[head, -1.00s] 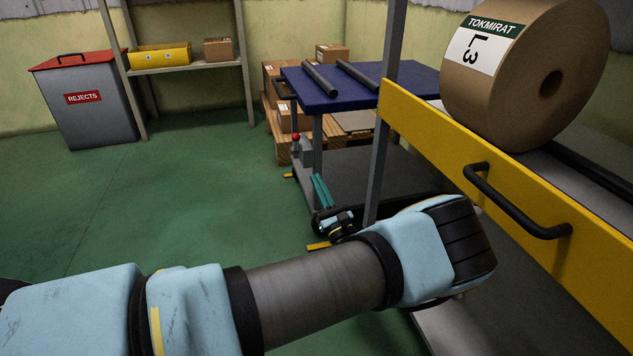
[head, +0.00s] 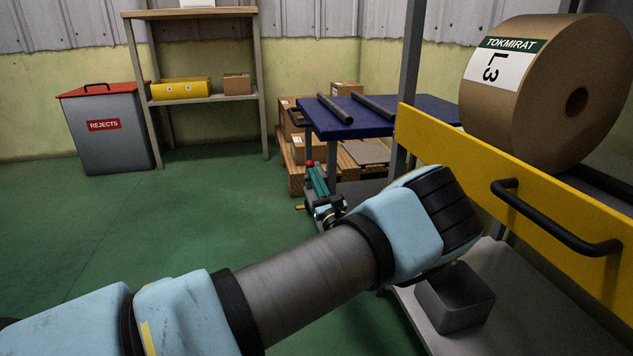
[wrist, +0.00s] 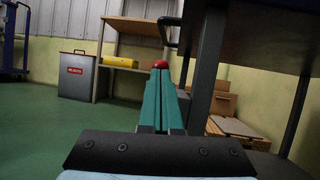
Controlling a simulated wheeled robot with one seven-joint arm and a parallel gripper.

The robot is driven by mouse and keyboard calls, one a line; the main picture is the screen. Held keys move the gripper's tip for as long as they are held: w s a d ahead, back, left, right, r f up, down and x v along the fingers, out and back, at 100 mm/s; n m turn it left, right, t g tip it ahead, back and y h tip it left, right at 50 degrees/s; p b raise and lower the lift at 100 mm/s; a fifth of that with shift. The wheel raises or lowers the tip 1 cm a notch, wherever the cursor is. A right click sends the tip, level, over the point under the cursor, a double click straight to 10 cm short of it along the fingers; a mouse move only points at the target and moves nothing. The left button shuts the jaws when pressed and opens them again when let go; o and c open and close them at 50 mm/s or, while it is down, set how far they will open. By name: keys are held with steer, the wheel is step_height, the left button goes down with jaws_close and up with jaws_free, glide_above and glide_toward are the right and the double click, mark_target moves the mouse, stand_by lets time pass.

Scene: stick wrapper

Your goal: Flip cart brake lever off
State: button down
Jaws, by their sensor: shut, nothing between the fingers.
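The blue-topped cart (head: 430,108) stands past my arm, near the back. The red knob of its brake lever (head: 310,163) shows low by the cart's near left leg. My gripper (head: 315,176) has teal fingers, close together and empty, with their tips right at the knob. In the wrist view the fingers (wrist: 161,90) point forward, and the red knob (wrist: 160,64) shows just over their tips. I cannot tell whether they touch it. The lever's shaft is mostly hidden behind the fingers.
A yellow-railed rack with a large brown roll (head: 540,95) and a black handle (head: 555,225) is close on the right. A grey bin (head: 455,298) sits on its lower shelf. A rejects bin (head: 105,145) and shelf (head: 205,97) stand behind. The green floor at left is clear.

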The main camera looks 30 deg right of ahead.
steer(key=shift+r+p, duration=0.15)
steer(key=shift+p, duration=0.25)
steer(key=r+p, duration=0.1)
steer(key=p, duration=0.1)
steer(key=g+p, duration=0.1)
steer(key=p, duration=0.2)
steer(key=shift+w+d+r+g, duration=0.15)
steer(key=shift+w+r+g, duration=0.15)
steer(key=shift+r, duration=0.1)
steer(key=w+g+p, duration=0.1)
steer(key=p, duration=0.3)
steer(key=w+r+m+g+p, duration=0.1)
steer(key=g+p, duration=0.1)
steer(key=p, duration=0.2)
steer(key=d+r+g+y+p, duration=0.1)
steer(key=g+p, duration=0.1)
steer(key=p, duration=0.3)
steer(key=shift+w+r, duration=0.2)
steer(key=shift+w, duration=0.2)
steer(key=shift+w+d+r+m+g+p, duration=0.15)
steer(key=shift+w+g+p, duration=0.1)
steer(key=shift+g+p, duration=0.25)
steer(key=shift+w+d+f+m+g+p, duration=0.1)
steer(key=shift+w+m+g+p, duration=0.15)
steer(key=shift+p, duration=0.3)
steer(key=shift+w+d+g+y+p, duration=0.35)
steer(key=shift+w+g+p, duration=0.2)
steer(key=shift+w+p, duration=0.2)
